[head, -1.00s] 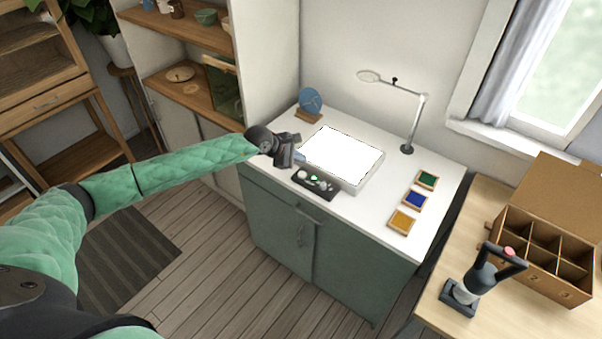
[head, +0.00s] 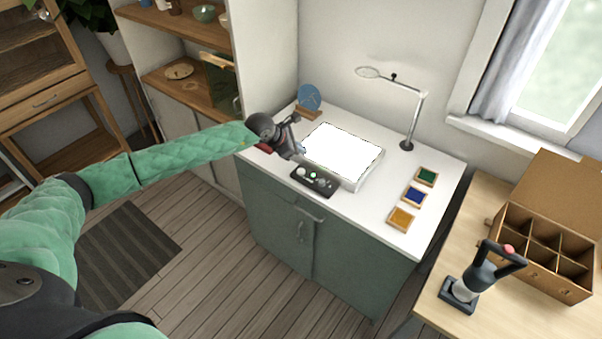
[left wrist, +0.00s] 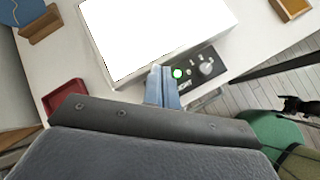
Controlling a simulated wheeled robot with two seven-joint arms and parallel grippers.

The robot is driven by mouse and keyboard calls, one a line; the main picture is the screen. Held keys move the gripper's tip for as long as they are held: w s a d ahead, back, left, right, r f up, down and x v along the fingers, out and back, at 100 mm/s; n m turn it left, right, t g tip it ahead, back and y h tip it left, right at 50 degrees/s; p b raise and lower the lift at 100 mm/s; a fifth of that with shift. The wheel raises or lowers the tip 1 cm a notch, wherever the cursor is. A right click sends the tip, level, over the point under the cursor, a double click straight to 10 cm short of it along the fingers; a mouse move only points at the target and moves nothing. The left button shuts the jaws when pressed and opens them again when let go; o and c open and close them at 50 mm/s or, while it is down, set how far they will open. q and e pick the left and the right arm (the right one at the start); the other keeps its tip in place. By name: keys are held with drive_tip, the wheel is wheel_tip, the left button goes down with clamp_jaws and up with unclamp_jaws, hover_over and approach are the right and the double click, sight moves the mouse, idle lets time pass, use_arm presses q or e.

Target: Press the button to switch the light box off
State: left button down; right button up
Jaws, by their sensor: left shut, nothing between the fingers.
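The light box (head: 342,152) glows bright white on the white desk top. It also fills the upper part of the left wrist view (left wrist: 150,35). A black control panel (head: 305,184) lies at its front edge. In the left wrist view the panel (left wrist: 213,77) shows a green-lit button (left wrist: 177,73) and grey knobs (left wrist: 206,67). My left gripper (head: 300,151) is shut and empty, at the light box's left front corner. In the left wrist view its fingertips (left wrist: 163,70) appear just left of the green button; I cannot tell if they touch it. My right gripper is not in view.
A blue disc on a wooden stand (head: 310,98) is behind the gripper. A red tray (left wrist: 65,97) lies beside it. A magnifier lamp (head: 407,145) and green, blue and yellow pads (head: 414,196) stand to the right. A divided box (head: 540,255) is on the wooden table.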

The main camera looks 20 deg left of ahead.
use_arm(q)
drive_tip(key=n+b, duration=0.1)
drive_tip(key=n, duration=0.3)
drive_tip(key=r+n+b, duration=0.1)
drive_tip(key=n, duration=0.4)
drive_tip(key=r+n+y+b, duration=0.1)
drive_tip(key=n+b, duration=0.1)
drive_tip(key=n, duration=0.2)
drive_tip(key=shift+s+r+n+g, duration=0.2)
drive_tip(key=shift+s+n+g, duration=0.05)
drive_tip(key=shift+n+g, duration=0.05)
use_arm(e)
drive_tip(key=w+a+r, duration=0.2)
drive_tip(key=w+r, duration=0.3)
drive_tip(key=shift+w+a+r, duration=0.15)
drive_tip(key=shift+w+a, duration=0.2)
use_arm(q)
drive_tip(key=b, duration=0.1)
hover_over(300, 172)
wheel_tip(300, 172, down, 7)
drive_tip(key=shift+a+r, duration=0.15)
drive_tip(key=shift+r, duration=0.05)
drive_tip(key=shift+f+b, duration=0.8)
drive_tip(key=shift+f, duration=0.3)
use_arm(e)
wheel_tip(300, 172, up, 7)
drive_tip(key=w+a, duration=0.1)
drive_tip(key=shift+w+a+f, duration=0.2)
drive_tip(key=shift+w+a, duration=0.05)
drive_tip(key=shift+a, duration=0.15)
